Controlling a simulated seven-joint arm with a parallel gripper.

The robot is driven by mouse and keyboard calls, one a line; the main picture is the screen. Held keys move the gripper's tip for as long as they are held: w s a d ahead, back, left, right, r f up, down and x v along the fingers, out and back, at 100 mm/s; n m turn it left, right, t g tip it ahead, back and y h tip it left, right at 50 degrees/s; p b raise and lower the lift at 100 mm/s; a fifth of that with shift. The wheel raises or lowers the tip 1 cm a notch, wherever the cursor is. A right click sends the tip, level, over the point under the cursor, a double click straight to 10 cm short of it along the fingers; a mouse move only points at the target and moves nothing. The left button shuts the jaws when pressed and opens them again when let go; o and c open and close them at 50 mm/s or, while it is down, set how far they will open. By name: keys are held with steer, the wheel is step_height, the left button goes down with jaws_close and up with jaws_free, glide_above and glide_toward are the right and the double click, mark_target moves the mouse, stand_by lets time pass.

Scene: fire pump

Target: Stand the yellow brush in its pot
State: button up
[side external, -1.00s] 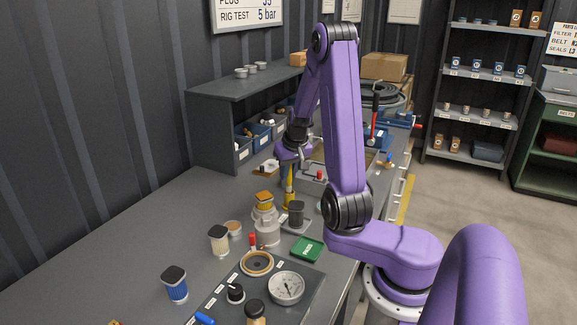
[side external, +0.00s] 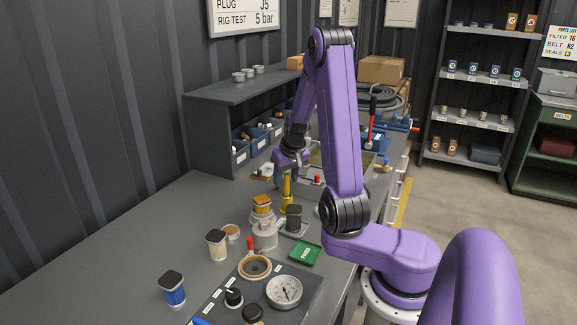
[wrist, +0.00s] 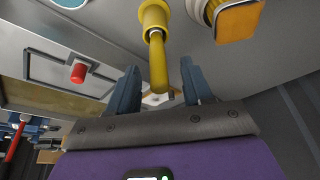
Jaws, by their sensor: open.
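The yellow brush (side external: 287,184) stands in its yellow pot (side external: 286,204) on the bench. In the wrist view the brush (wrist: 158,65) runs out of the round pot (wrist: 153,16), its lower end seated inside the rim. My gripper (side external: 283,181) is at the upper part of the brush. In the wrist view the gripper (wrist: 159,72) is open, with one blue finger on each side of the handle and visible gaps between. The bristles are hidden in the pot.
A pale housing with an orange-topped filter (side external: 263,220) and a dark canister (side external: 294,217) stand close to the pot. A red button (wrist: 78,72) is on a panel beside it. The bench (side external: 130,225) at front left is mostly clear.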

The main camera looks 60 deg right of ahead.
steer(key=v, duration=1.7)
steer(key=shift+r, duration=0.1)
stand_by(0.4)
steer(key=w+a+f+n+g+y, duration=0.1)
steer(key=a+f+n+y, duration=0.1)
steer(key=a+n, duration=0.5)
steer(key=w+a+f+n+y, duration=0.1)
steer(key=a+f+n, duration=0.2)
steer(key=a, duration=0.8)
steer(key=s+a+f+n+g, duration=0.1)
steer(key=s+a+n, duration=0.3)
steer(key=s, duration=0.5)
steer(key=s+a+f+n+g, duration=0.1)
steer(key=s+a+f+n, duration=0.2)
steer(key=s+n, duration=0.3)
steer(key=s+a, duration=0.1)
steer(key=s, duration=0.3)
